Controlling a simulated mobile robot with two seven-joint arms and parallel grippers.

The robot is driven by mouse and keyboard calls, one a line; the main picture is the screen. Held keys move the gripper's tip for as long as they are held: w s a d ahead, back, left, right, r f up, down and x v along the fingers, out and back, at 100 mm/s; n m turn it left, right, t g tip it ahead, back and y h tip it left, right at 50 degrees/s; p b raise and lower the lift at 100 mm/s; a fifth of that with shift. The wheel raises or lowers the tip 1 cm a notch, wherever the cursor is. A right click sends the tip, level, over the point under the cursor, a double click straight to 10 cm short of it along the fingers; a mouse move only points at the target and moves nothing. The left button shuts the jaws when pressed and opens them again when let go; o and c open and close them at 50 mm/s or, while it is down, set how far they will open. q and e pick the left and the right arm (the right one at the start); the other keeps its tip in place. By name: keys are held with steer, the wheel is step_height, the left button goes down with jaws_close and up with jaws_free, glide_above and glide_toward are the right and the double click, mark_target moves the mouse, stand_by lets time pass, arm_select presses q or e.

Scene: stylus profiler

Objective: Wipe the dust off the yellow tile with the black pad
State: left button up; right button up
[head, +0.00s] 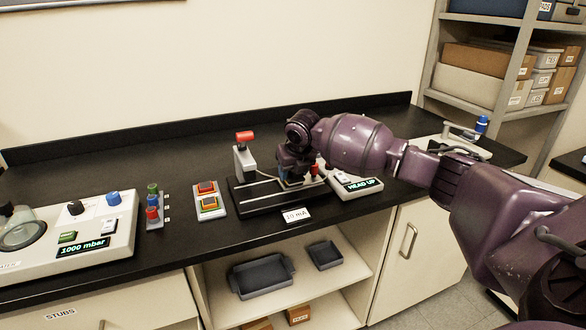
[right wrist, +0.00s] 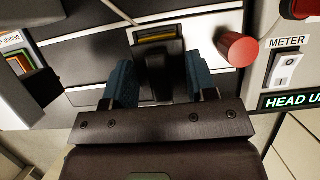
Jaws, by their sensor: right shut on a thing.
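My right gripper (head: 300,180) is over the black-based profiler (head: 255,197) in the head view. In the right wrist view its blue-tipped fingers (right wrist: 156,85) are shut on a dark block, which looks like the black pad (right wrist: 156,72). Just beyond the pad, a narrow dull-yellow strip (right wrist: 156,38) shows in a dark surround; it looks like part of the yellow tile. The pad hides what lies under it, so I cannot tell whether it touches the tile. Dust cannot be made out. My left gripper is not in view.
A red knob (right wrist: 236,49) stands close right of the fingers. A HEAD UP meter box (head: 352,183) is right of the profiler. A tray of coloured tiles (head: 222,211) and a vacuum unit (head: 122,240) stand to the left. The black bench (head: 180,160) is clear behind.

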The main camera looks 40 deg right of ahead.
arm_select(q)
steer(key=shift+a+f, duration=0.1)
arm_select(e)
steer(key=shift+w, duration=0.1)
steer(key=shift+w+f, duration=0.1)
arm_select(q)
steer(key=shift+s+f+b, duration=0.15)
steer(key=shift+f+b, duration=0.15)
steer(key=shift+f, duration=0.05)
arm_select(e)
steer(key=shift+w+d, duration=0.15)
steer(key=shift+w, duration=0.25)
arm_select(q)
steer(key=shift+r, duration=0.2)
arm_select(e)
steer(key=shift+r, duration=0.2)
steer(key=shift+r+p, duration=1.8)
steer(key=shift+r, duration=1.15)
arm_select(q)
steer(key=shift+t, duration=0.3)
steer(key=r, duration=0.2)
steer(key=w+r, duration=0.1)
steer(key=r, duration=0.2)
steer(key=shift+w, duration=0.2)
arm_select(e)
steer(key=shift+f, duration=0.1)
